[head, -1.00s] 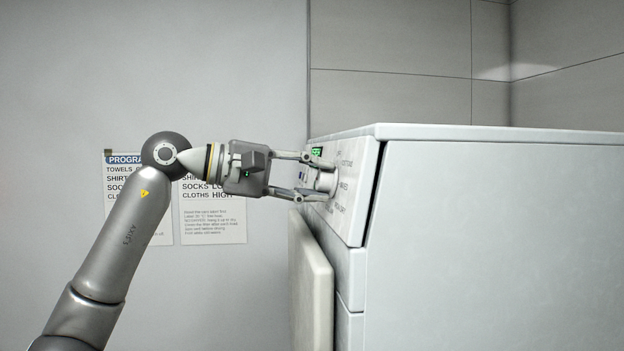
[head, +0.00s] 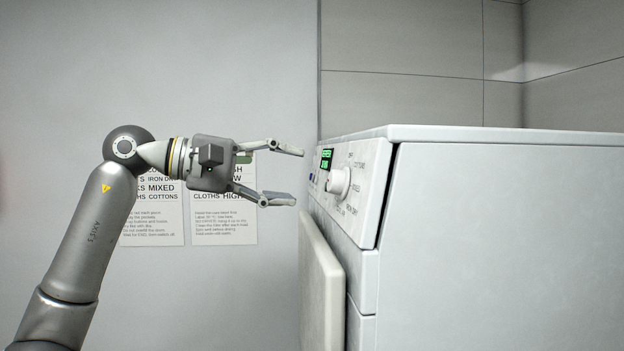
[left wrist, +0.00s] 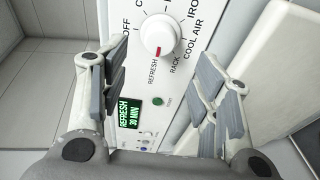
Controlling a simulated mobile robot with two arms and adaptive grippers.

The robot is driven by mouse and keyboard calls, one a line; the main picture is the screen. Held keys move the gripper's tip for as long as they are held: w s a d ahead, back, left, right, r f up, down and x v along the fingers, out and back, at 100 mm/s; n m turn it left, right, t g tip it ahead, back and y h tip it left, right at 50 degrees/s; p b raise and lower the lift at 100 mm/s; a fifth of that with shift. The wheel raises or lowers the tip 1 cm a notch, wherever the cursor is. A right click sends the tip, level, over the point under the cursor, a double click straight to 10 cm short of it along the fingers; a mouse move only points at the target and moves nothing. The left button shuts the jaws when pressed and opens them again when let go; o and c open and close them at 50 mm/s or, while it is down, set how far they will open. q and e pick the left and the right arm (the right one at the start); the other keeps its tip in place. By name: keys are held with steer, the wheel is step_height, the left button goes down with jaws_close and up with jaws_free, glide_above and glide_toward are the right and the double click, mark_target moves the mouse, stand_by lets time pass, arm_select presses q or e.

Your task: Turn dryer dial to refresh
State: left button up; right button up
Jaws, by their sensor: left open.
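The dryer dial (head: 339,181) is a round white knob on the slanted front panel (head: 366,190). In the left wrist view the dial (left wrist: 160,33) has a red mark that points at the word REFRESH. The green display (left wrist: 129,112) reads REFRESH 30 MIN; it also shows in the head view (head: 326,159). My left gripper (head: 292,176) is open and empty, a short way in front of the panel and apart from the dial. In the left wrist view its fingers (left wrist: 165,88) are spread wide to either side of the dial and display. My right gripper is not in view.
A green-topped START button (left wrist: 158,101) and several small buttons lie near the display. The dryer door (head: 320,285) stands out below the panel. Printed program sheets (head: 222,210) hang on the wall behind my arm.

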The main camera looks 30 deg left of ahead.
arm_select(q)
steer(key=v, duration=0.5)
steer(key=shift+s, duration=0.15)
stand_by(0.4)
